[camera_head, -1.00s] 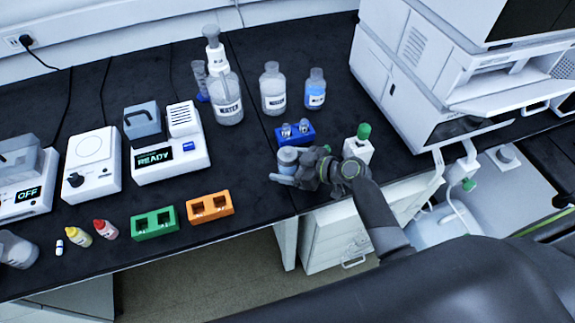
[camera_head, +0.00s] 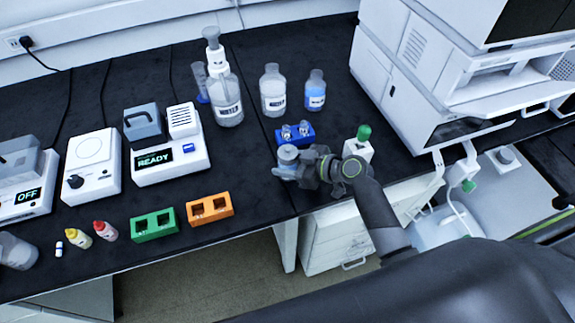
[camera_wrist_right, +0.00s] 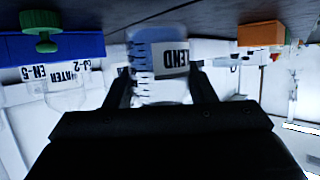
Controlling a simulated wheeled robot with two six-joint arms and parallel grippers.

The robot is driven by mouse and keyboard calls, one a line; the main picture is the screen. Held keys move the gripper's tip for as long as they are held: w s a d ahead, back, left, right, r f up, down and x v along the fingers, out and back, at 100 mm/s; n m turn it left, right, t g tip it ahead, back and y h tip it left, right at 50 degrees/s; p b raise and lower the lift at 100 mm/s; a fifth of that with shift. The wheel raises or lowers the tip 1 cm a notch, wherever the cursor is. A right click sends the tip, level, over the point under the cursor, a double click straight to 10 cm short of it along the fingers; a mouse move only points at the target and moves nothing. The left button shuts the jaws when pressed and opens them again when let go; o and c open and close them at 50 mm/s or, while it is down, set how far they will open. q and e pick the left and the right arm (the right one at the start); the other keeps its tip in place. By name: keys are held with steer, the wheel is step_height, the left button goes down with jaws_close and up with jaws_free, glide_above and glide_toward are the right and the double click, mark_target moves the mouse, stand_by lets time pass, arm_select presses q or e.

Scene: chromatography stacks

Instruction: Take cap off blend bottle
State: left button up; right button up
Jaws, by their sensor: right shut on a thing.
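The blend bottle (camera_head: 287,153) is a small clear bottle with a pale grey-blue top, near the front edge of the dark bench. In the upside-down right wrist view, the bottle (camera_wrist_right: 165,57) shows bluish liquid, a scale and a label ending in "LEND". My right gripper (camera_head: 290,172) comes in from the right and is shut on the bottle. In the wrist view its fingers (camera_wrist_right: 163,92) lie on both sides of the bottle's clear upper part. The cap itself is hard to make out. My left gripper is not in view.
A blue vial rack (camera_head: 295,138) stands just behind the bottle, and a white green-capped bottle (camera_head: 358,147) stands right of the gripper. An orange rack (camera_head: 210,208) and a green rack (camera_head: 154,224) are at left. Several larger bottles stand behind. Bare bench lies left of the bottle.

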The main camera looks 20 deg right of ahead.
mark_target(287, 148)
step_height(287, 148, up, 9)
steer(key=shift+f, duration=0.15)
steer(key=o, duration=0.5)
steer(key=c, duration=0.7)
